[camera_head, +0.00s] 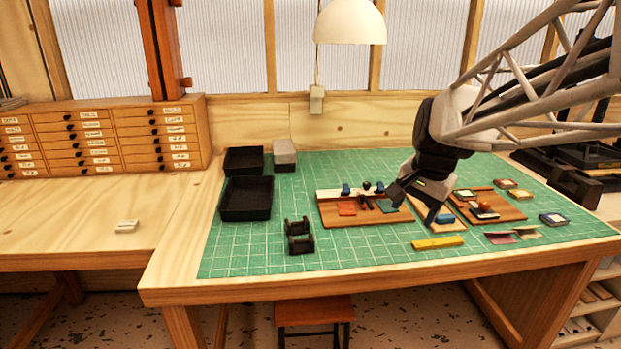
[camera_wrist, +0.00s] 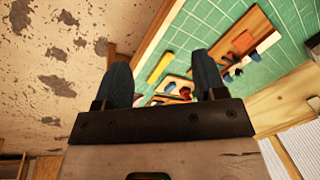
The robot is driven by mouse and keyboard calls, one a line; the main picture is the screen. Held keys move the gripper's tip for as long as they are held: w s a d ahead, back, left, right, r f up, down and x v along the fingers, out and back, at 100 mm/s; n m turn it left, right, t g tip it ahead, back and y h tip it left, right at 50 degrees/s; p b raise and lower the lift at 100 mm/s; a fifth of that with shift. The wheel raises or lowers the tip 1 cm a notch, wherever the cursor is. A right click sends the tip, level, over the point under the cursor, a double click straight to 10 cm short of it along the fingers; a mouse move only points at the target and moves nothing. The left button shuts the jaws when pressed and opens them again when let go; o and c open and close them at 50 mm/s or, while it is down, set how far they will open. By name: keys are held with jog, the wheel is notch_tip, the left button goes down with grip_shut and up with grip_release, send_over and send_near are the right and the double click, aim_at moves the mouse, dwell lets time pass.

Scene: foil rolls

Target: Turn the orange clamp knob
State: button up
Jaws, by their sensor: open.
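A small rounded orange shape (camera_head: 484,207), which looks like the clamp knob, sits on the right-hand wooden board (camera_head: 506,210) in the head view. It is too small to make out its details. My gripper (camera_head: 414,206) is open and empty, to the left of that board and above the boards and mat. In the wrist view the two dark blue fingers (camera_wrist: 160,62) stand wide apart with nothing between them. A flat orange square (camera_head: 347,209) lies on the left-hand board (camera_head: 385,216); it also shows in the wrist view. I cannot clearly pick out the knob there.
A yellow bar (camera_head: 437,242) lies on the green mat (camera_head: 350,250) near the front. A black stand (camera_head: 299,238) and black trays (camera_head: 246,215) are to the left. A narrow middle board holds a blue block (camera_head: 445,219). Small square tins lie at the right.

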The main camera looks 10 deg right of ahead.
jog(key=w+d+m, duration=0.4)
jog(key=w+d, duration=0.4)
jog(key=w, duration=0.1)
jog(key=m+t+y, duration=0.1)
jog(key=m+y, duration=0.1)
jog(key=m, duration=1.3)
send_near(486, 203)
jog(key=shift+w+a+f, duration=0.1)
jog(key=shift+w+f, duration=0.1)
jog(key=shift+f, duration=0.45)
jog(key=shift+x, duration=3.95)
jog(key=shift+w, duration=0.1)
jog(key=c, duration=0.9)
